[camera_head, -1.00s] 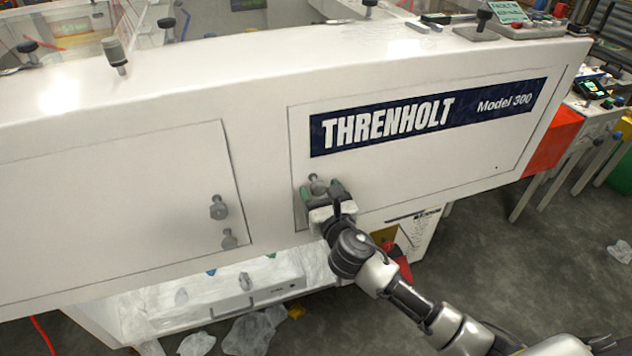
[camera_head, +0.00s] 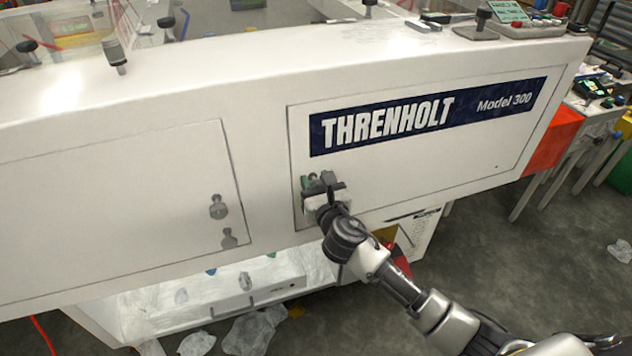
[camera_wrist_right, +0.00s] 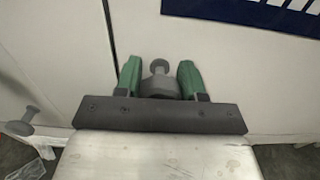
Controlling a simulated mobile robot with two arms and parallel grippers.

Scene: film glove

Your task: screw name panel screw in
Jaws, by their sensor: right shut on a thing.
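The white name panel (camera_head: 420,175) bears a dark blue THRENHOLT Model 300 strip (camera_head: 430,115). The grey name panel screw (camera_wrist_right: 159,82) sits at the panel's lower left, between the green fingers of my right gripper (camera_wrist_right: 161,80). The fingers are shut on the screw, one on each side of it. In the head view the same right gripper (camera_head: 322,184) is at the panel's lower left corner and hides most of the screw. My left gripper is not in view.
A left panel (camera_head: 110,215) has its own grey knob (camera_head: 218,207). Knobs and a control box (camera_head: 480,30) stand on the machine's top. Crumpled plastic (camera_head: 255,330) lies on the floor below. The floor at right (camera_head: 480,260) is mostly clear.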

